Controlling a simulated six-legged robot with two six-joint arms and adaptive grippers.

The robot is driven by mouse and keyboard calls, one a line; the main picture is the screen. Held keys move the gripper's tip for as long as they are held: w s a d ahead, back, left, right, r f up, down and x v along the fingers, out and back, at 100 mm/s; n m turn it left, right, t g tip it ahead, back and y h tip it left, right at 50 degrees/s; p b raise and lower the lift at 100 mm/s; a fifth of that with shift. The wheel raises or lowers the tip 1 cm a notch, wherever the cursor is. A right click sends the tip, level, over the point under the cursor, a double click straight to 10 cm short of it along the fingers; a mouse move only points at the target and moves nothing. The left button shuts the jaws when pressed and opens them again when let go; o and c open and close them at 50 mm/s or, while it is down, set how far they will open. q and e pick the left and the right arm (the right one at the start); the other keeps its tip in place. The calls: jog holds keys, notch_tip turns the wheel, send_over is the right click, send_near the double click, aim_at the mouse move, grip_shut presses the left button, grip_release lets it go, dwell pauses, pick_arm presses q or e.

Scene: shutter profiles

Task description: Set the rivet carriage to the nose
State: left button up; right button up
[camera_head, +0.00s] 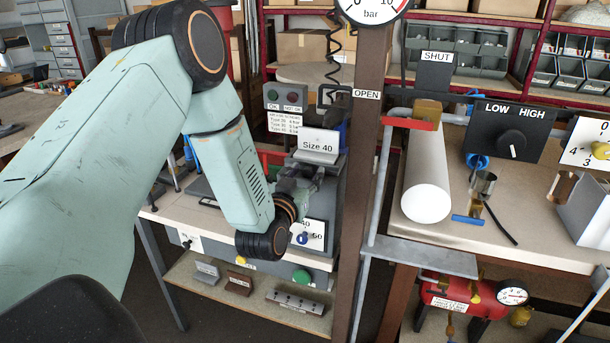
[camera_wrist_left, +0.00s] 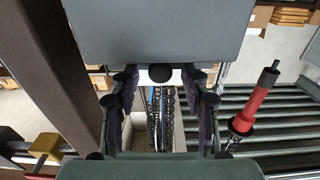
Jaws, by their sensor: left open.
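My left arm comes in from the left in the head view. Its gripper (camera_head: 299,182) is at the bench by the Size 40 sign (camera_head: 318,146), partly hidden by its own wrist. In the left wrist view the gripper (camera_wrist_left: 160,112) is open, with its two dark fingers apart. Between them I see dark chain-like lines and cables in a pale opening, with no object clearly held. A grey block (camera_wrist_left: 160,32) fills the top of that view. I cannot tell for sure which part is the rivet carriage or the nose. My right gripper is out of view.
A brown post (camera_head: 362,200) stands just right of the gripper. A dial plate (camera_head: 308,236) is below it. A white cylinder (camera_head: 426,190) lies on the right bench. In the wrist view a red tool (camera_wrist_left: 251,108) is right of the fingers.

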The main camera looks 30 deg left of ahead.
pick_arm(q)
jog(key=shift+w+a+f, duration=0.15)
jog(key=shift+w+f, duration=0.05)
jog(key=shift+f, duration=0.05)
jog(key=c, duration=0.5)
jog(key=shift+r, duration=0.1)
grip_shut()
